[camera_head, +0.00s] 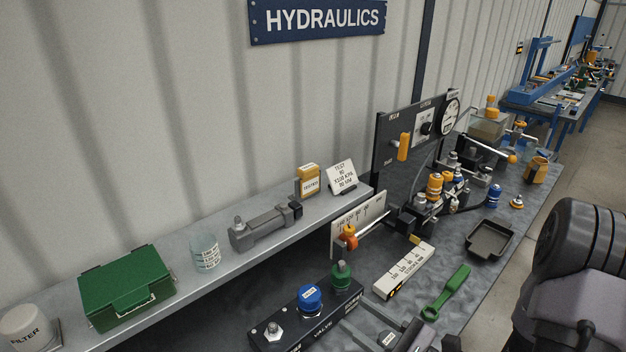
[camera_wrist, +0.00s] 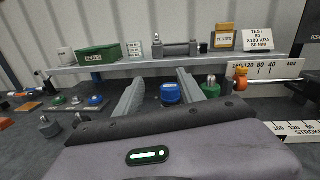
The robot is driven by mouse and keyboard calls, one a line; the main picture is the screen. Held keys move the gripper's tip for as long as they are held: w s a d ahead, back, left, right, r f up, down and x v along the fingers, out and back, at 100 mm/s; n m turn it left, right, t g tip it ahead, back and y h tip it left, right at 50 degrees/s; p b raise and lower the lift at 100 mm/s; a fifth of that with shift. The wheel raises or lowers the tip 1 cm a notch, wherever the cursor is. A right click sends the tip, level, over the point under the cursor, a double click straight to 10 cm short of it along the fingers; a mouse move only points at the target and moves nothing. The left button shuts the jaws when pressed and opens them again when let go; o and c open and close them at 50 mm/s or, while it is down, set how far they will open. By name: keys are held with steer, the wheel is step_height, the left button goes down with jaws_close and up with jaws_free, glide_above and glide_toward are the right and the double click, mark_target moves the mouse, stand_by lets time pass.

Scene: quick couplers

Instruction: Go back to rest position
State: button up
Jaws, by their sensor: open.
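My gripper (camera_wrist: 159,80) shows in the wrist view with its two grey fingers spread apart and nothing between them touching. A blue cap (camera_wrist: 172,93) shows beyond, in the gap between the fingers, and a green cap (camera_wrist: 211,88) is just right of the right finger. In the head view the blue cap (camera_head: 310,299) and green cap (camera_head: 341,275) sit on a dark valve block (camera_head: 275,335).
A raised grey shelf (camera_head: 215,275) carries a green box (camera_head: 127,287), a glass jar (camera_head: 205,252), a cylinder (camera_head: 264,228) and a test card (camera_head: 341,178). A gauge panel (camera_head: 390,150) stands at the back. A green wrench (camera_head: 446,293) and black tray (camera_head: 488,240) lie on the bench.

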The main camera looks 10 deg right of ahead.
steer(key=s+a+r+n+g+h, duration=0.2)
steer(key=s+a+r+n+g, duration=0.2)
steer(key=s+a+n+g, duration=0.95)
steer(key=d+r+n+t+h+b, duration=0.1)
steer(key=d+r+n+t+h, duration=0.4)
steer(key=d+n+h, duration=0.3)
steer(key=shift+s+d+r+t+b, duration=0.15)
steer(key=shift+d+r+t+b, duration=0.2)
steer(key=shift+d+r, duration=0.4)
